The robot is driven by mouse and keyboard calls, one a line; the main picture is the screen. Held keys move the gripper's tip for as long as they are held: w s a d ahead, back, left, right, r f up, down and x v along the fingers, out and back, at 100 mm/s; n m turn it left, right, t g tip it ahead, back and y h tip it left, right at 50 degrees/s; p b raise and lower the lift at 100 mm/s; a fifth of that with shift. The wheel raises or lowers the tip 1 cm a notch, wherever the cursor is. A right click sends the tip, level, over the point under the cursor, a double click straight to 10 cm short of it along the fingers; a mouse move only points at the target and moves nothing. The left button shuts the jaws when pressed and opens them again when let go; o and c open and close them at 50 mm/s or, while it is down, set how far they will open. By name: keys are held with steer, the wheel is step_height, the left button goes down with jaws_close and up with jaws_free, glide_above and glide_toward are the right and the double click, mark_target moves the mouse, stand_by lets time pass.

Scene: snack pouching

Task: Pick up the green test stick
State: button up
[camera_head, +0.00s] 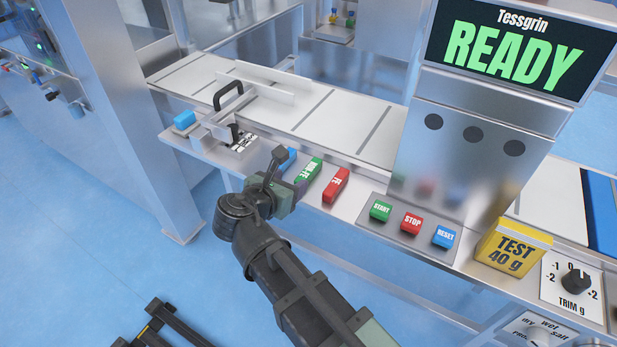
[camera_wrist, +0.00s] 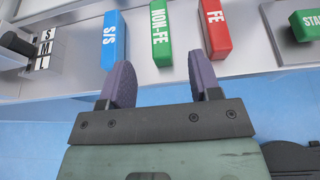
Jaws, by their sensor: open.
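The green test stick (camera_head: 309,171), lettered NON-FE, lies on the metal ledge between a blue stick (camera_head: 288,157) and a red stick (camera_head: 336,184). In the wrist view the green stick (camera_wrist: 161,32) is ahead of my gripper (camera_wrist: 165,85), roughly in line with the gap between its two purple-grey fingers. The blue stick (camera_wrist: 113,40), lettered S/S, is left of it and the red stick (camera_wrist: 216,30), lettered FE, is right.
Right of the sticks is a panel with START (camera_head: 380,210), STOP (camera_head: 411,222) and RESET (camera_head: 445,236) buttons. A yellow TEST 40 g block (camera_head: 512,246) stands beyond it. A black handle (camera_head: 228,95) and a size selector (camera_wrist: 40,50) are at the left. The conveyor (camera_head: 345,125) runs behind.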

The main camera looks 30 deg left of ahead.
mark_target(308, 171)
steer(key=shift+f+b+x, duration=0.2)
steer(key=shift+b+x, duration=0.1)
steer(key=shift+x, duration=0.85)
steer(key=shift+w, duration=0.35)
steer(key=b+x, duration=0.2)
steer(key=x, duration=0.3)
steer(key=shift+w+f, duration=0.1)
steer(key=c, duration=1)
